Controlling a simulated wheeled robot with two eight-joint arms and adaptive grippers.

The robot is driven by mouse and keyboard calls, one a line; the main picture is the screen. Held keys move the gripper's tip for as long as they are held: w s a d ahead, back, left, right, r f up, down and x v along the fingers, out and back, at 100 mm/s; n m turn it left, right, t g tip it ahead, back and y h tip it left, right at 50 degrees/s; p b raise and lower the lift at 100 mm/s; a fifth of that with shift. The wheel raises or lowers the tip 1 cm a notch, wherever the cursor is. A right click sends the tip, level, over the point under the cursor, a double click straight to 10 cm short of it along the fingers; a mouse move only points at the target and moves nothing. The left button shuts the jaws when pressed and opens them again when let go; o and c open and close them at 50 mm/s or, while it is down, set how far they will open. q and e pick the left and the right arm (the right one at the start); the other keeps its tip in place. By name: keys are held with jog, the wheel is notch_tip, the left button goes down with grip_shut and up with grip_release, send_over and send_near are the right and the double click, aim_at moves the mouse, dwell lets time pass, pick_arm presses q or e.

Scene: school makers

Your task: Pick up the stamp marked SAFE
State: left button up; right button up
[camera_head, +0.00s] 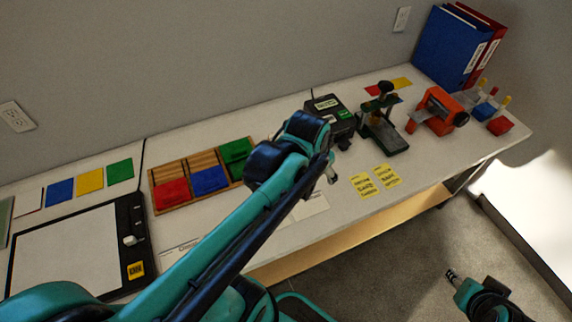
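No marking reading SAFE can be made out, so I cannot tell which thing is that stamp. Small handled blocks at the table's far right, one red (499,126) and one blue (484,111), look like they could be stamps. My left arm reaches across the middle of the table. Its gripper (331,173) is over the front part of the table, mostly hidden behind the arm, and its fingers are unclear. My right gripper (452,276) is low at the lower right, over the floor and away from the table. Its opening is too small to judge.
A black box (333,109), a dark green press (383,130) and an orange device (433,113) stand on the table (438,166). Yellow notes (362,185) lie near its front edge. A wooden tray (160,177) holds coloured pieces. Binders (446,45) stand at the back right.

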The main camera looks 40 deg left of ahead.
pick_arm(q)
jog(key=w+a+f+m+g, duration=0.1)
jog(key=w+a+f, duration=0.1)
jog(key=a+f, duration=0.2)
jog(key=w+a+f+m+g, duration=0.1)
jog(key=w+a+f+g, duration=0.1)
jog(key=a, duration=0.5)
jog(key=w+a+f+m+g, duration=0.1)
jog(key=w+a+f+m, duration=0.1)
jog(key=w+a+f, duration=0.2)
jog(key=shift+a+f+g+h, duration=0.2)
jog(key=shift+a+f, duration=0.2)
jog(key=shift+a, duration=0.2)
jog(key=shift+a+f+g+h, duration=0.1)
jog(key=shift+a+f+h, duration=0.1)
jog(key=shift+a+f, duration=0.3)
jog(key=f+b, duration=0.1)
jog(key=f, duration=0.2)
jog(key=shift+a+f+b, duration=0.1)
jog(key=shift+a+b, duration=0.1)
jog(key=shift+b, duration=0.15)
jog(key=f, duration=0.1)
jog(key=f+b, duration=0.1)
jog(key=f, duration=0.1)
jog(key=f+b, duration=0.1)
jog(key=shift+s+d+f, duration=0.2)
jog(key=shift+s+d, duration=0.05)
jog(key=shift+d, duration=0.1)
jog(key=shift+f+b, duration=0.3)
jog(key=shift+b, duration=0.05)
